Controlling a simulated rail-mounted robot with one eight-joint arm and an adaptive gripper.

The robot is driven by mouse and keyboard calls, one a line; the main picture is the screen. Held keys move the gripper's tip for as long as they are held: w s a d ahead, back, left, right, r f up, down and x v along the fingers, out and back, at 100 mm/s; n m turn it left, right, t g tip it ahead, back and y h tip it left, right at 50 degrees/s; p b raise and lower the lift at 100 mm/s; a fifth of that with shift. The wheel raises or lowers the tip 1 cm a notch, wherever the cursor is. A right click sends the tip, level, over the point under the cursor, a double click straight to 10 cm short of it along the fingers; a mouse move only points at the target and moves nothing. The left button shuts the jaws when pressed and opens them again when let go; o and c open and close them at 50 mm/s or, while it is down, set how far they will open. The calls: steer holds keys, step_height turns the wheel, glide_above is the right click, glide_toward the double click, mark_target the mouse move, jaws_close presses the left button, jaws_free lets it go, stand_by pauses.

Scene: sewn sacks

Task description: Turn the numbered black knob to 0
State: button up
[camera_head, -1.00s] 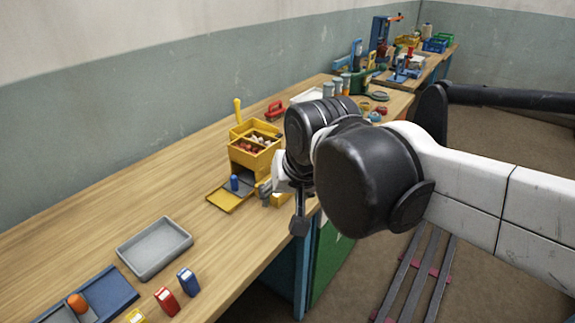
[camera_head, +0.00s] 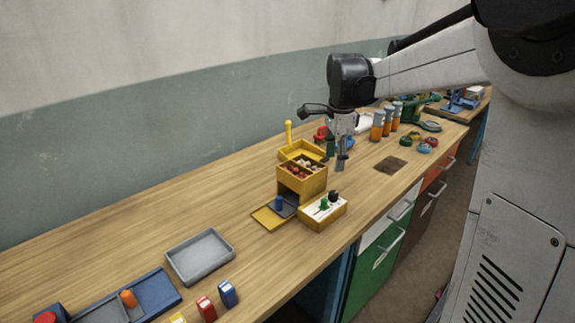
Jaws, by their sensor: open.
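A yellow control box (camera_head: 323,217) with a white top panel stands near the front edge of the workbench. The black knob (camera_head: 334,196) sits at the back right of its panel; its numbers are too small to read. A green lever or knob (camera_head: 324,204) stands beside it on the same panel. My gripper (camera_head: 341,167) points down, open and empty, above and behind the black knob. It is apart from the knob and close to the right side of the yellow bin.
The yellow bin (camera_head: 316,187) of small parts stands behind the control box, with a yellow tray (camera_head: 268,217) and blue peg (camera_head: 279,203) to its left. Orange-grey cylinders (camera_head: 377,126) stand to the right. A brown mat (camera_head: 390,164) lies on clear bench. A grey tray (camera_head: 200,257) is at left.

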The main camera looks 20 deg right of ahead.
mark_target(333, 193)
steer(key=w+f, duration=0.1)
steer(key=f, duration=0.4)
steer(key=d+f+m, duration=0.1)
steer(key=f, duration=0.4)
steer(key=w+d+f+m, duration=0.1)
steer(key=f, duration=0.4)
steer(key=shift+w+d+f+g, duration=0.2)
steer(key=shift+w+g, duration=0.1)
steer(key=shift+g, duration=0.1)
steer(key=shift+c, duration=0.3)
jaws_close()
